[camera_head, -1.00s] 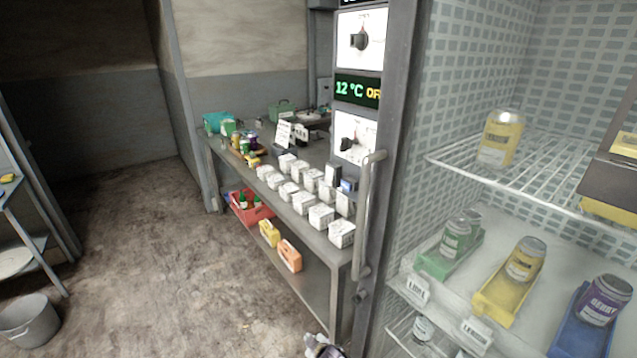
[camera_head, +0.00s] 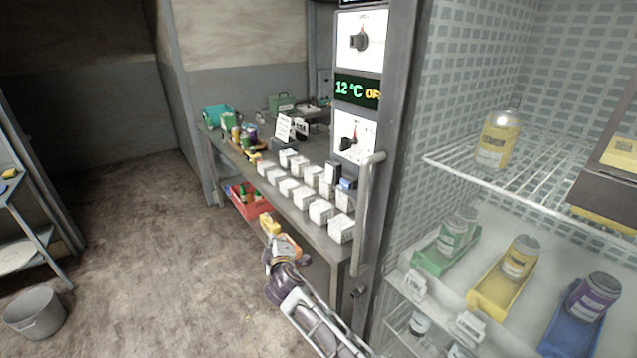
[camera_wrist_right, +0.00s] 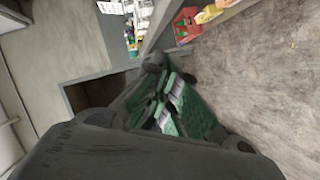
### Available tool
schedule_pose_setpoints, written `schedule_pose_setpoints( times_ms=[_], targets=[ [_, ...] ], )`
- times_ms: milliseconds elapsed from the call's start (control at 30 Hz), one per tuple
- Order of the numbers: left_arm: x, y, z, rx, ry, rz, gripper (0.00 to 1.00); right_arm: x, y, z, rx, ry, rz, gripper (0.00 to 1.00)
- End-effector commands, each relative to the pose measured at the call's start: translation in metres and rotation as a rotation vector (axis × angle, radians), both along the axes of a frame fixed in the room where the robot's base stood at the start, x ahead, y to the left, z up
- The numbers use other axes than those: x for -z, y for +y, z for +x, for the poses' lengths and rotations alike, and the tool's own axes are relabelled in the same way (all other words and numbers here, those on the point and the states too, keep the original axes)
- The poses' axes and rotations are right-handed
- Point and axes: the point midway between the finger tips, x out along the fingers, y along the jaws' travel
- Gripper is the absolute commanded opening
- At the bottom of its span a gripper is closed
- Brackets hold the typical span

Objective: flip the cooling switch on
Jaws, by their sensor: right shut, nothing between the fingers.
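The freezer's grey post carries two white panels with dark rotary knobs in the head view. The upper knob (camera_head: 360,40) sits above a display (camera_head: 357,91) reading "12 °C" in green and orange letters starting "OF", cut by the post edge. The lower knob (camera_head: 349,144) sits below it, with a small red mark above. Their labels are too small to read, so I cannot tell which is the cooling switch. My right gripper (camera_head: 270,262) is shut and empty, low in front of the bench, well below both knobs; its green-padded fingers show in the wrist view (camera_wrist_right: 172,108). My left gripper is not in view.
A vertical door handle (camera_head: 366,215) stands below the knobs. The bench (camera_head: 315,238) holds rows of white boxes; a red crate (camera_head: 250,205) is on its lower shelf. Freezer shelves with jars (camera_head: 497,140) are at right. A bucket (camera_head: 33,313) stands on the open floor at left.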

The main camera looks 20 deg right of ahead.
Motion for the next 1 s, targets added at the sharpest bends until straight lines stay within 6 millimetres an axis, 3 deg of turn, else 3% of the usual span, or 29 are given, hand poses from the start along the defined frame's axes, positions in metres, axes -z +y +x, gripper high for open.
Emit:
schedule_pose_setpoints(
  times_ms=[33,300,500,700,1000],
  targets=[
    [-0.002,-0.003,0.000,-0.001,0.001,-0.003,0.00,-0.021,0.000,-0.002,0.008,-0.024,-0.024,0.00],
    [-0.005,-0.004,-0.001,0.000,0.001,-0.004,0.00,-0.111,-0.013,-0.024,0.100,-0.116,-0.166,0.00],
    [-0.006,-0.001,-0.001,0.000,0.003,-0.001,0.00,-0.158,-0.036,-0.048,0.202,-0.137,-0.279,0.00],
    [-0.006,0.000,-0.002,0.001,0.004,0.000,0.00,-0.177,-0.055,-0.066,0.279,-0.118,-0.363,0.00],
    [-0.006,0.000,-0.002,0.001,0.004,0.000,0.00,-0.183,-0.063,-0.073,0.311,-0.104,-0.395,0.00]
  ],
)
